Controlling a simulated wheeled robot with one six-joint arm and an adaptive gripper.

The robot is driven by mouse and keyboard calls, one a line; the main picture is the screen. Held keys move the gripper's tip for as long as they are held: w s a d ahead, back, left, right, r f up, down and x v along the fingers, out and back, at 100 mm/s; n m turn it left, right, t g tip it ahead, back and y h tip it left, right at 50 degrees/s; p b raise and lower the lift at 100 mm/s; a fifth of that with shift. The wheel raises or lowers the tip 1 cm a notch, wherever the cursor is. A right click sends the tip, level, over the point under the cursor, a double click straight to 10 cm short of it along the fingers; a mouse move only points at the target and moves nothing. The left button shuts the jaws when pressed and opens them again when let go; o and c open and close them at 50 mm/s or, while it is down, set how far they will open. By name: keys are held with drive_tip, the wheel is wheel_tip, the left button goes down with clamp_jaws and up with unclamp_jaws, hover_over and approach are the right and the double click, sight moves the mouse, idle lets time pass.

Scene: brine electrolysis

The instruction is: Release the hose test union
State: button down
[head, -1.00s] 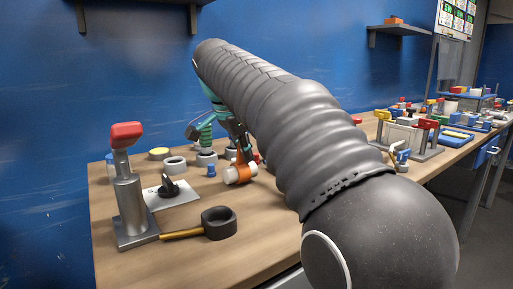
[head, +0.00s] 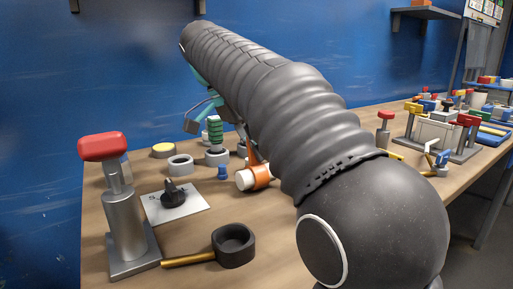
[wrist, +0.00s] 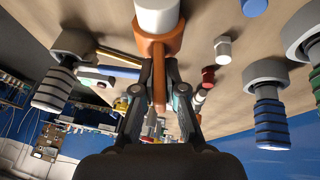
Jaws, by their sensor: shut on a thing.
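An orange collar (wrist: 153,48) sits around a white cylinder (wrist: 158,16) in the wrist view; I take the pair for the hose test union. A narrow orange tab extends from the collar between my fingers. My gripper (wrist: 160,88) is shut on this tab. In the head view the orange collar (head: 259,174) and white cylinder (head: 244,180) are low over or on the wooden bench, partly hidden by my arm. That view hides most of my gripper, and I cannot tell whether the union touches the bench.
A red-topped metal post (head: 124,222), a black ring with a yellow handle (head: 233,246) and a black knob on a plate (head: 174,191) stand to the left. A small blue piece (head: 222,173) and a grey ring (head: 180,166) are close by. Bare bench lies in front.

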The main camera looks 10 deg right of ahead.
idle(0.3)
drive_tip(key=c, duration=1.2)
unclamp_jaws()
drive_tip(key=shift+c, duration=0.2)
